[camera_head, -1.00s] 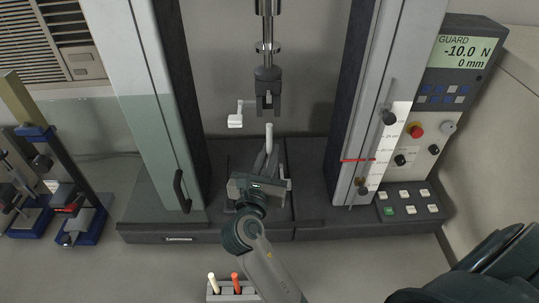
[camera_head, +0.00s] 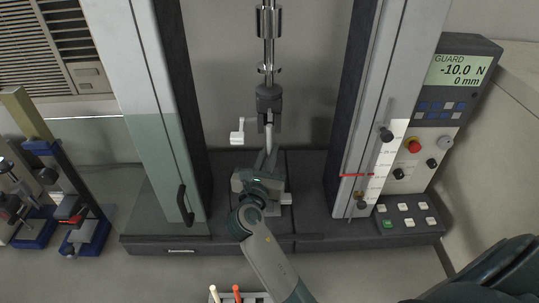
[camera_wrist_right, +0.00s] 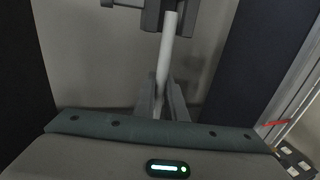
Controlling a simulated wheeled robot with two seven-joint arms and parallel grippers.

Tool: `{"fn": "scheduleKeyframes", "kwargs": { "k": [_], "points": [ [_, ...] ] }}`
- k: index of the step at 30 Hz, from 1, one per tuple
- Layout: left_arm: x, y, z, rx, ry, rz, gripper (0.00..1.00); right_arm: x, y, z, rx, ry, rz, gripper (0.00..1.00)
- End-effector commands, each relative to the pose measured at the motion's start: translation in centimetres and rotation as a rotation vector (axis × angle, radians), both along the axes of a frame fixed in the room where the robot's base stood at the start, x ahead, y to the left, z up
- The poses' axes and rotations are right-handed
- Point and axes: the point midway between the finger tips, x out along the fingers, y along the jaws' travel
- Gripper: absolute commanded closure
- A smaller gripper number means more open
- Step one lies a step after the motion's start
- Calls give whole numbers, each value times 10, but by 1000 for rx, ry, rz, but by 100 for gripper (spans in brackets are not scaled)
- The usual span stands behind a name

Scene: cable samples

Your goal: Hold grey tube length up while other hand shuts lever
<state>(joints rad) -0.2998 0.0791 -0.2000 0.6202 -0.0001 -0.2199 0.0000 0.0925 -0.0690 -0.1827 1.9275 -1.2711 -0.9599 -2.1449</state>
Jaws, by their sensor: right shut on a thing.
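My right gripper (camera_head: 265,160) is shut on the grey tube length (camera_head: 269,135) and holds it upright in the middle of the test frame. The tube also shows in the right wrist view (camera_wrist_right: 167,48), rising from between the fingers (camera_wrist_right: 166,98). Its top end reaches the dark upper clamp (camera_head: 269,98), between the clamp's jaws as far as I can see; how deep it sits is hidden. The white lever (camera_head: 238,132) sticks out to the left of that clamp. My left gripper is not in view.
Tall columns stand on both sides, the left one with a clear guard and a black handle (camera_head: 185,204). A control panel (camera_head: 455,75) is at right. A rack with a cream tube (camera_head: 214,293) and a red tube (camera_head: 237,293) is at the bottom. Smaller blue-based stands (camera_head: 85,232) are at left.

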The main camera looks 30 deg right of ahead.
Motion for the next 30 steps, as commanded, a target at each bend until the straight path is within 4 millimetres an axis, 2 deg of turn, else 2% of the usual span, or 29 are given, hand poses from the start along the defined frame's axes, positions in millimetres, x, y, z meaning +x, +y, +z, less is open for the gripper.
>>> {"fn": "scheduleKeyframes", "kwargs": {
  "k": [12, 30],
  "points": [
    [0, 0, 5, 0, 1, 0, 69, 16, -8, 0, 0, 0, -1, 100],
    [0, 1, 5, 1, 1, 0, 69, 16, -8, 0, 0, 0, -1, 100]
  ]
}}
